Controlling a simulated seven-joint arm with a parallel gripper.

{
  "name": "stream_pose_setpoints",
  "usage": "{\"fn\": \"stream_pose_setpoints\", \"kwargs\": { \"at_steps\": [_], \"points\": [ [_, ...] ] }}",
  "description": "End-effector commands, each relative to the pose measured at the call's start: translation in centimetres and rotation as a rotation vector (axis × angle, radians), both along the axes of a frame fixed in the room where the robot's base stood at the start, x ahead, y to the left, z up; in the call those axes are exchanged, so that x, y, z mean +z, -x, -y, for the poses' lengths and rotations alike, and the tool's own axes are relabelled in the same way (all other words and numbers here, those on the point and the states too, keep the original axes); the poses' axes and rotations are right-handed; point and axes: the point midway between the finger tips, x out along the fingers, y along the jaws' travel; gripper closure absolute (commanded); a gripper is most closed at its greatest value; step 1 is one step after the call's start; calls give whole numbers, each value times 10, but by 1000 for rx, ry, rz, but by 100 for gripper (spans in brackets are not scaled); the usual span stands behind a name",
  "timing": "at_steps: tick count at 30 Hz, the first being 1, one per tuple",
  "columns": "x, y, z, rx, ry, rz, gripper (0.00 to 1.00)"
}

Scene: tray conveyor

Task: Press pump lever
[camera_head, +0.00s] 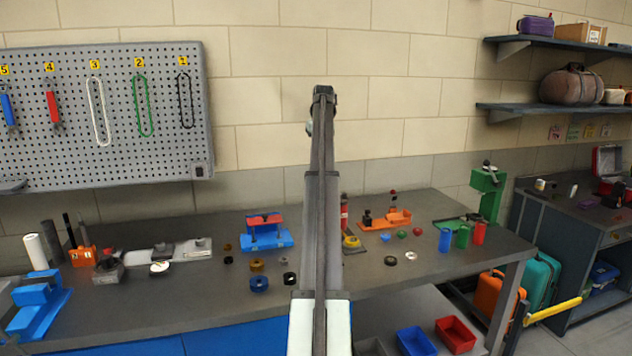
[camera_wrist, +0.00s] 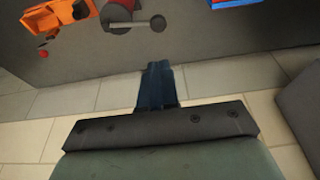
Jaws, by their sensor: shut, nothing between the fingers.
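My gripper (camera_wrist: 158,70) shows in the wrist view as dark blue fingers closed together and empty. In the head view my raised arm fills the middle, and I cannot make out the gripper. No part is clearly recognisable as the pump lever. In the wrist view a grey round part with a thin rod (camera_wrist: 136,25) ending in a small disc lies near the top. In the head view a green upright device (camera_head: 489,190) stands at the bench's right end; I cannot tell whether it is the pump.
The grey bench (camera_head: 200,304) holds a blue-and-red fixture (camera_head: 265,236), an orange fixture (camera_head: 388,218), a blue vise-like block (camera_head: 38,302), an orange box (camera_head: 83,257) and several small rings. Red (camera_head: 479,233) and blue (camera_head: 445,240) cylinders stand at the right. A pegboard (camera_head: 115,160) hangs behind.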

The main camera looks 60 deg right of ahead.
Motion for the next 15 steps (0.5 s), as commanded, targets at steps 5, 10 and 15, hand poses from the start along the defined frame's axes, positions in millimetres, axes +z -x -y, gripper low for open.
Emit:
{"fn": "stream_pose_setpoints", "kwargs": {
  "at_steps": [5,10,15],
  "points": [
    [-5,-1,1,0,0,0,100],
    [-24,-5,4,0,-1,-1,100],
    [-52,-11,10,0,-1,-1,100]
  ]
}}
